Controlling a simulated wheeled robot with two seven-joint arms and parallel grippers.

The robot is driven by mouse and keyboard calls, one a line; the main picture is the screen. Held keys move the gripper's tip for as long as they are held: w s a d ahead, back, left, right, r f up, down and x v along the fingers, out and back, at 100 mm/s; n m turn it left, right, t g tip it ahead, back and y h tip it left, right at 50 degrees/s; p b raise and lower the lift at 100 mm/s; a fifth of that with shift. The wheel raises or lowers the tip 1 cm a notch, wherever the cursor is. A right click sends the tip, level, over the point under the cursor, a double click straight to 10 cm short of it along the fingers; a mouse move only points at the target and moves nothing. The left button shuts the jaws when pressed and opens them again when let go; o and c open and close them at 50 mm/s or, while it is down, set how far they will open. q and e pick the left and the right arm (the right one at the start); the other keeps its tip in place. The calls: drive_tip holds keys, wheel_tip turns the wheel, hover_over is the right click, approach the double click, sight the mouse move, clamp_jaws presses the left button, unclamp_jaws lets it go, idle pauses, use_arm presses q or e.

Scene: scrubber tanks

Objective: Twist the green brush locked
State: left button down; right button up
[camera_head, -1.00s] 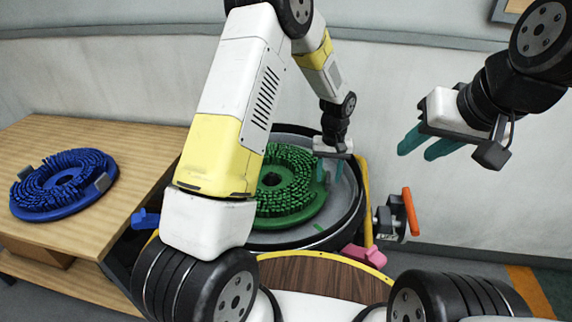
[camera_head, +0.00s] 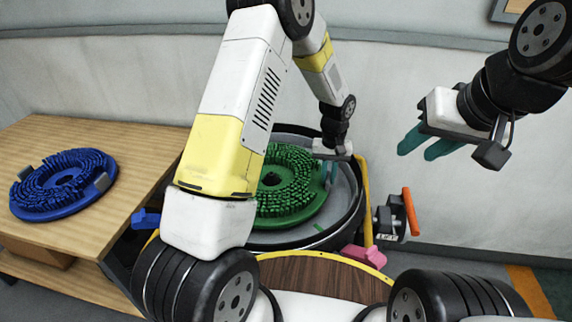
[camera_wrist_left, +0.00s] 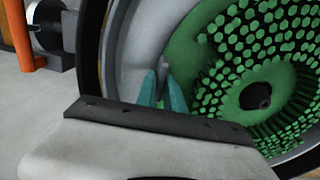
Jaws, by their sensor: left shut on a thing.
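The green brush (camera_head: 290,196) lies bristles up inside the round grey tank (camera_head: 345,205), partly hidden behind my left arm. Its centre hole and bristles show in the left wrist view, where the green brush (camera_wrist_left: 212,52) fills the right side. My left gripper (camera_head: 329,175) is at the right edge of the brush. In the left wrist view my left gripper (camera_wrist_left: 162,88) has its teal fingers shut on a small grey tab (camera_wrist_left: 164,66) at the brush's rim. My right gripper (camera_head: 428,144) hangs empty in the air at the right, its teal fingers apart.
A blue brush (camera_head: 62,186) lies on the wooden table (camera_head: 110,150) at the left. A pink part (camera_head: 364,256) and a lever with an orange handle (camera_head: 410,211) sit by the tank's right side. A wall stands close behind.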

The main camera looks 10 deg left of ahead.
sight(320, 203)
use_arm(q)
drive_tip(key=shift+s+m, duration=0.9)
drive_tip(key=shift+s, duration=0.4)
drive_tip(key=shift+s, duration=0.1)
drive_tip(key=shift+s+a+m, duration=0.25)
drive_tip(key=shift+s+m, duration=0.65)
drive_tip(key=shift+s, duration=0.4)
drive_tip(key=shift+s, duration=0.2)
drive_tip(key=shift+s+a+m, duration=0.3)
drive_tip(key=shift+s+m, duration=0.15)
drive_tip(key=shift+s, duration=0.15)
drive_tip(key=shift+s+a+m, duration=0.25)
drive_tip(key=shift+s+m, duration=0.2)
drive_tip(key=shift+s, duration=0.15)
drive_tip(key=shift+s, duration=0.15)
